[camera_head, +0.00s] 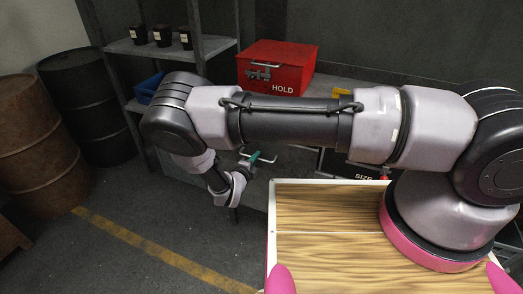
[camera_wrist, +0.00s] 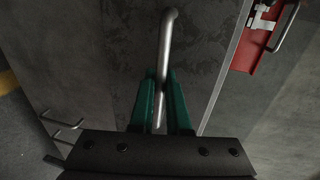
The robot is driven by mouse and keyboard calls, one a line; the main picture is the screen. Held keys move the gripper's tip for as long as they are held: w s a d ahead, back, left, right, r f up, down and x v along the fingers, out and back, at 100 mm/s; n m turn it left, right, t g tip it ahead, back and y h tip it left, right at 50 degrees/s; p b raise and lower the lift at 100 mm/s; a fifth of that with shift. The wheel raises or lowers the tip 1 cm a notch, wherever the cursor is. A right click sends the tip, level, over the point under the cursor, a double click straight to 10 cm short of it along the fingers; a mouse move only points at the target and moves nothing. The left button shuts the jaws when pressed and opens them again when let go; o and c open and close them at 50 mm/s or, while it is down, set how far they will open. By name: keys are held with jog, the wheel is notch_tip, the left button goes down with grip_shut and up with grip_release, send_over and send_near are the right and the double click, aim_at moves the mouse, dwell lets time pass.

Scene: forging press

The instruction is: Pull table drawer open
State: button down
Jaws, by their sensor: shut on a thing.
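The table (camera_head: 327,86) stands behind my arm in the head view, with its grey front below. The drawer handle (camera_wrist: 168,38) is a bent metal bar on a grey face in the wrist view. Part of it also shows in the head view (camera_head: 268,159), beside my gripper. My gripper (camera_head: 250,159) has green fingers; in the wrist view (camera_wrist: 162,90) they are closed around the bar, one on each side. My arm hides much of the table front in the head view. I cannot tell how far out the drawer is.
A red box marked HOLD (camera_head: 290,62) sits on the table. A shelf (camera_head: 205,45) with dark cups and a blue bin (camera_head: 148,87) stands left of it. Dark and rusty barrels (camera_head: 35,135) stand at far left. Floor with a yellow line (camera_head: 150,248) is clear.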

jog(key=f+v, duration=0.3)
jog(key=v, duration=1.3)
jog(key=shift+s+f, duration=0.2)
jog(key=shift+s, duration=0.15)
jog(key=shift+a, duration=0.1)
jog(key=c, duration=0.9)
grip_release()
jog(key=v, duration=1)
jog(key=shift+s, duration=0.4)
jog(key=shift+a+r, duration=0.1)
